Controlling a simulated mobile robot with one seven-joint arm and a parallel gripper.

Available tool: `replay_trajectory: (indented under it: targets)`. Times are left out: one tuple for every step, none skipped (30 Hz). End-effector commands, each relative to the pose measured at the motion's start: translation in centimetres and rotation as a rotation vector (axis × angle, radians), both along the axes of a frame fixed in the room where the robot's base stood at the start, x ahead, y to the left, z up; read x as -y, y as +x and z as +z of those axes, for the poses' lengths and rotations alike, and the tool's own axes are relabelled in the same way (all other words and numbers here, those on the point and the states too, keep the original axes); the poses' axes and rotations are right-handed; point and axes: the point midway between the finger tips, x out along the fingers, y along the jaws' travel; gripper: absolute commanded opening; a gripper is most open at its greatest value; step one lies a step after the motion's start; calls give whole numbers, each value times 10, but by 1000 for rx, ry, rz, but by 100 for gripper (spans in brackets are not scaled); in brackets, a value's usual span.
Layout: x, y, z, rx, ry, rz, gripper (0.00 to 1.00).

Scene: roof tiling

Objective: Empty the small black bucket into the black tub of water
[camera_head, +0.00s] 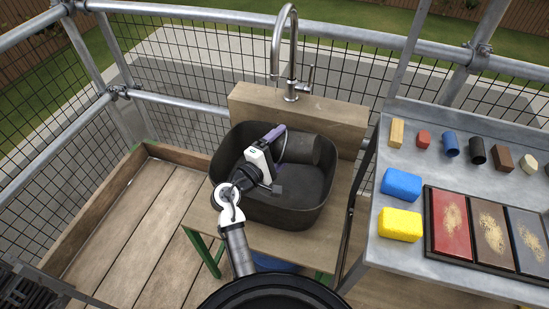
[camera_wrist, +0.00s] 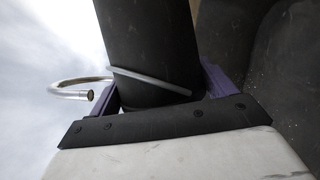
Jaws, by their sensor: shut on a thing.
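The black tub (camera_head: 318,208) stands on a wooden stand below the tap. The small black bucket (camera_head: 308,150) is over the tub's back part, tipped onto its side. My gripper (camera_head: 280,140) is shut on the bucket; its purple fingers show. In the wrist view the bucket (camera_wrist: 148,35) fills the top middle, between the purple fingers of my gripper (camera_wrist: 160,85). A thin metal handle (camera_wrist: 150,80) crosses the bucket's side. The bucket's inside is hidden, and I cannot tell whether anything is pouring. No clear water surface shows in the tub.
A curved metal tap (camera_head: 290,50) rises behind the tub from a wooden backboard (camera_head: 240,100). At right a grey table (camera_head: 390,255) bears a blue sponge (camera_head: 401,184), a yellow sponge (camera_head: 400,225), several small blocks and coloured panels (camera_head: 450,225). Metal rails and mesh enclose the platform.

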Motion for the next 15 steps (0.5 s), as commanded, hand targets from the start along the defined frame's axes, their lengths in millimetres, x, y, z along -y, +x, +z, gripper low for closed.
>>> replay_trajectory:
  targets:
    - [-2, 0, 1, -11, -25, 1, 48]
    - [-3, 1, 0, -17, -41, 1, 48]
    - [-4, 1, 0, -27, -65, 2, 48]
    - [-5, 1, 0, -34, -84, 2, 48]
    - [-6, 2, 0, -40, -102, 2, 48]
    - [-7, 2, 0, -49, -127, 2, 48]
    - [-8, 3, 0, -58, -145, 1, 48]
    - [-8, 3, 0, -64, -163, 1, 48]
    - [-9, 3, 4, -73, -187, 1, 48]
    - [-10, 4, 7, -80, -206, 1, 48]
    - [-11, 4, 10, -86, -224, 1, 48]
    - [-12, 4, 12, -95, -248, 1, 48]
    - [-13, 5, 13, -103, -266, 2, 48]
    - [-14, 5, 15, -111, -285, 2, 48]
    - [-15, 6, 17, -119, -309, 1, 48]
